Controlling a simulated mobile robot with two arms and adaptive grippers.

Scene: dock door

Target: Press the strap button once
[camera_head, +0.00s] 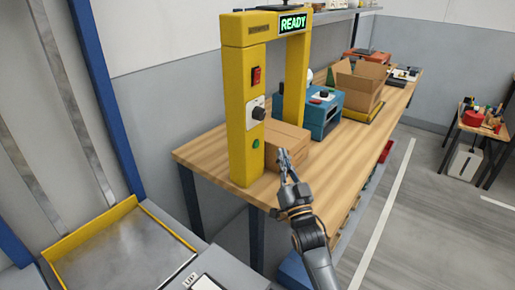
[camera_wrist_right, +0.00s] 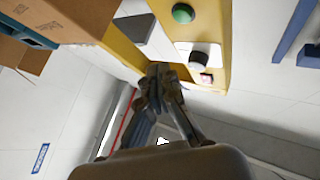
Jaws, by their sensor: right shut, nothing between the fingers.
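The yellow strapping arch (camera_head: 240,145) stands on the wooden bench, with a lit green READY display (camera_head: 293,24) on top. On its near post is a round green button (camera_head: 256,143), low down, which also shows at the top of the right wrist view (camera_wrist_right: 183,13). Above it are a dark knob (camera_head: 258,113) on a white plate and a red rocker switch (camera_head: 256,75). My left gripper is out of view.
A closed cardboard box (camera_head: 288,140) sits in the arch, close behind my right gripper. A teal machine (camera_head: 320,112) and an open carton (camera_head: 360,85) stand farther along the bench (camera_head: 215,150). A yellow-edged metal platform (camera_head: 115,255) lies at lower left.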

